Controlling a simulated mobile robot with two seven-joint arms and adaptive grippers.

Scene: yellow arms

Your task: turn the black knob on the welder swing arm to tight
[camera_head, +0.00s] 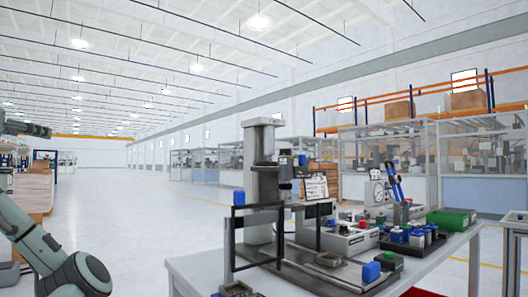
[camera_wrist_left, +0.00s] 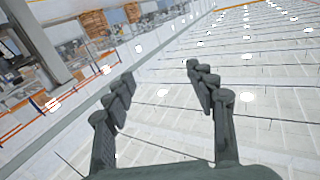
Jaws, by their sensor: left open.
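The welder (camera_head: 262,180) appears to be the grey column machine on the workbench in the head view, with a dark arm-like part (camera_head: 287,170) on its right side. The black knob is too small to pick out among the dark parts there. My left gripper (camera_wrist_left: 160,78) is open and empty in the left wrist view, its two fingers wide apart against the ceiling. In the head view a part of my left arm (camera_head: 60,262) shows at the lower left, well apart from the welder. My right gripper is not in view.
The workbench (camera_head: 200,272) also holds a black upright frame (camera_head: 232,240), a blue block (camera_head: 371,271), a green box (camera_head: 452,219) and several small devices. Open floor (camera_head: 130,215) lies left of the bench. Glass-walled cells and orange racks stand behind.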

